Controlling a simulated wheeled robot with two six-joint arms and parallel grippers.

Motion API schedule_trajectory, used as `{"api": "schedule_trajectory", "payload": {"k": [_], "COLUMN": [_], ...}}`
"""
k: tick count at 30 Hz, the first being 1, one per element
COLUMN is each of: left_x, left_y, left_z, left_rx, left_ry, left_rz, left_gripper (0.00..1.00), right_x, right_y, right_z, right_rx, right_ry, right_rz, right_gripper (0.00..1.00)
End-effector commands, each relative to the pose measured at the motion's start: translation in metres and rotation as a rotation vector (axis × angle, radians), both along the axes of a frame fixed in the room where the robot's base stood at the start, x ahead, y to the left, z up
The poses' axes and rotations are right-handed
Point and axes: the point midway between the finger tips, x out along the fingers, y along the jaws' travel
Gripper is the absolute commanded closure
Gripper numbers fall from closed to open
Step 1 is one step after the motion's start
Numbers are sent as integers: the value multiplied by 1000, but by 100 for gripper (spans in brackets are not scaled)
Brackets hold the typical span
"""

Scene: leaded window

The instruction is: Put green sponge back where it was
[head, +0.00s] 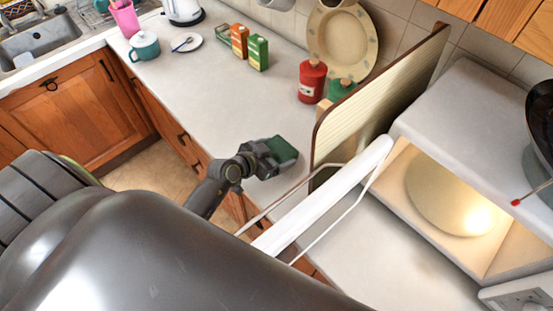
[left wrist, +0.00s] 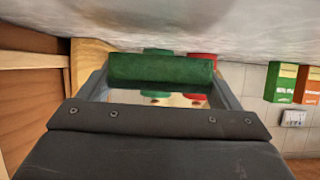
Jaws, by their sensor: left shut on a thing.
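The green sponge (head: 281,151) is a dark green block at the tip of my left gripper (head: 270,156), over the front part of the grey counter (head: 220,100). In the left wrist view the sponge (left wrist: 160,69) spans the gap between the two fingers of my left gripper (left wrist: 162,85), which is shut on it. The counter surface (left wrist: 190,25) is close to the sponge in that view; I cannot tell whether they touch. My right gripper is not in view.
A tall cream panel (head: 370,105) stands right of the sponge. Behind it are a red canister (head: 312,82), a green canister (head: 340,88) and a plate (head: 342,45). Cartons (head: 257,52) and a teal pot (head: 144,46) stand farther left. An open lit oven (head: 440,195) is at right.

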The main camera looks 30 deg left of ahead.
Motion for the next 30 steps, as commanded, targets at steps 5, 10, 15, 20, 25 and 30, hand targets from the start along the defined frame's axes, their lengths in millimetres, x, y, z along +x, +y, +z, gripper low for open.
{"api": "schedule_trajectory", "payload": {"k": [5,10,15,20,25,30], "left_x": [0,0,0,0,0,0], "left_y": [0,0,0,0,0,0], "left_z": [-29,-33,-33,-34,-34,-32], "left_rx": [-1,0,0,0,0,1], "left_ry": [1,0,0,0,0,-1], "left_rz": [2,1,1,1,1,0], "left_gripper": [33,33,33,6,0,0], "right_x": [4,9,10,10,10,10], "right_y": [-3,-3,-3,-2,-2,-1], "right_z": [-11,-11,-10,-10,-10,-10], "right_rx": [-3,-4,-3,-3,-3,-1], "right_ry": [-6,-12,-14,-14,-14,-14], "right_rz": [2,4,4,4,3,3], "right_gripper": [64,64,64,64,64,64]}}
